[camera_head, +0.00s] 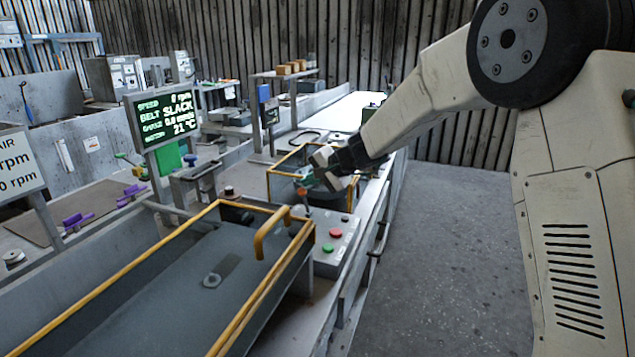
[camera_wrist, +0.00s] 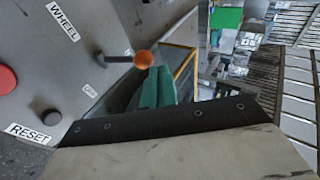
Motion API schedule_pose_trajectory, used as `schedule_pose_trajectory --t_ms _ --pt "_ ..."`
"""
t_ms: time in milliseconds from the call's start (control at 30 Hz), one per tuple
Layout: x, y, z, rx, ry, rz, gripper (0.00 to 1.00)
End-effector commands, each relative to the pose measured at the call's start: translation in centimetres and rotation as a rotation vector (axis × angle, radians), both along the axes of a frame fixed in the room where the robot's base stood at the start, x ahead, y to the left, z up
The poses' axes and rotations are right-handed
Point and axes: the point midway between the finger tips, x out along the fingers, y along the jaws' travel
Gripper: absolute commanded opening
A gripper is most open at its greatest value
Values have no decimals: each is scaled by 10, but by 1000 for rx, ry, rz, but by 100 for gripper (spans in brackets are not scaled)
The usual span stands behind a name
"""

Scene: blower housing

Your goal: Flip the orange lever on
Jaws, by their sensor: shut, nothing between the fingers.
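The orange lever (camera_head: 302,192) stands on a grey control box (camera_head: 337,239) at the end of the yellow-railed conveyor. In the wrist view, its orange ball (camera_wrist: 144,59) sits on a dark rod rising from the panel (camera_wrist: 120,25), near a small label that is hard to read, perhaps OFF. My gripper (camera_head: 308,181) is shut and empty, just above and beside the ball in the head view. Its green fingers (camera_wrist: 156,87) show right by the ball in the wrist view; I cannot tell whether they touch it.
A red button (camera_head: 335,232) and a green button (camera_head: 327,247) are on the same box. Labels WHEEL and RESET show in the wrist view. Yellow rails (camera_head: 262,297) edge the conveyor. A display (camera_head: 166,116) reads BELT SLACK. Open floor (camera_head: 450,250) lies to the right.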

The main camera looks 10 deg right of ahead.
Motion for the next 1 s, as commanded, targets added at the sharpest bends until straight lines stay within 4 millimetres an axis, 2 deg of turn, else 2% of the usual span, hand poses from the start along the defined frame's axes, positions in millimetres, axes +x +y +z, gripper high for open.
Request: schedule_pose_trajectory --t_ms 367,700,1000 --pt "2 3 2 1 -2 1 0" --pt "1 3 17 2 -2 1 0" --pt "1 2 17 1 -2 1 0"
